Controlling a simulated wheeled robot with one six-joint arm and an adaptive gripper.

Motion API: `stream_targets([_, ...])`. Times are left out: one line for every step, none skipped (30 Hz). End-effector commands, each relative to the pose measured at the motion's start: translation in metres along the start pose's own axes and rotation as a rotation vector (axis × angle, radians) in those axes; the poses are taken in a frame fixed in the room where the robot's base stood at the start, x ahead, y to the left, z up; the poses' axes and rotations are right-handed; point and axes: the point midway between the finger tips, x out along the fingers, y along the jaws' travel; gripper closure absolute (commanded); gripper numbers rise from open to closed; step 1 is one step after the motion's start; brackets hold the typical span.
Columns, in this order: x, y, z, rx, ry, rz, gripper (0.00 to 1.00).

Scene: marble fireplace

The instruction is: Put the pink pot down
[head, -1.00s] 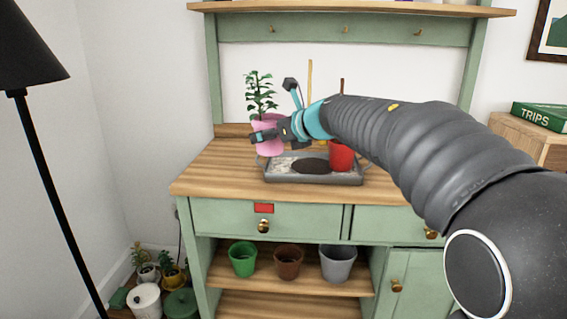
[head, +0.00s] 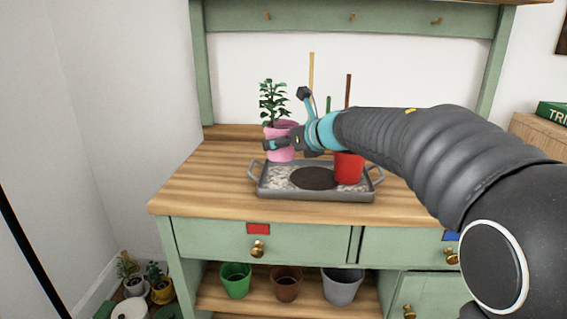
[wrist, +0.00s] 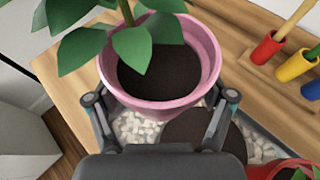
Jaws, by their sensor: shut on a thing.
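The pink pot (head: 279,152) holds a leafy green plant and dark soil. My gripper (head: 270,145) is shut on it. In the wrist view the pink pot (wrist: 165,84) sits between the two fingers of my gripper (wrist: 160,105), upright or nearly so. In the head view the pot shows at the back left of the grey tray (head: 318,193), by its rear edge. I cannot tell whether its base touches the tray or the worktop, as the gripper and the angle hide the contact.
The tray holds white pebbles, a dark round patch (head: 314,178) and a red pot (head: 347,170) at right. The wooden worktop (head: 190,185) is clear at left. Several empty pots, one green (head: 235,283), stand on the shelf below.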

Motion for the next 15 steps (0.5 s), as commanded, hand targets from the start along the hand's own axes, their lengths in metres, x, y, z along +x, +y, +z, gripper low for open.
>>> stream_targets([0.003, 0.001, -0.007, 0.001, 0.000, 0.001, 0.78])
stream_targets([0.004, 0.001, -0.009, 0.000, -0.001, 0.002, 0.78])
stream_targets([0.005, 0.002, -0.011, -0.001, -0.002, 0.002, 0.78])
stream_targets([0.006, 0.001, -0.012, -0.001, -0.002, 0.002, 0.78])
stream_targets([0.006, 0.001, -0.014, -0.001, -0.002, 0.002, 0.78])
stream_targets([0.008, 0.001, -0.018, 0.000, -0.001, 0.001, 0.78])
stream_targets([0.009, 0.001, -0.022, -0.001, 0.000, 0.001, 0.78])
stream_targets([0.011, 0.001, -0.026, 0.000, 0.000, 0.001, 0.78])
stream_targets([0.013, 0.001, -0.031, 0.001, 0.000, 0.000, 0.78])
stream_targets([0.015, 0.000, -0.035, 0.000, 0.000, -0.001, 0.78])
stream_targets([0.016, 0.000, -0.039, 0.002, 0.000, -0.001, 0.78])
stream_targets([0.018, 0.000, -0.043, 0.001, 0.001, -0.001, 0.78])
stream_targets([0.018, 0.000, -0.045, 0.001, 0.001, -0.002, 0.78])
stream_targets([0.019, -0.001, -0.047, 0.001, 0.000, -0.002, 0.78])
stream_targets([0.019, -0.001, -0.048, 0.001, -0.001, -0.003, 0.78])
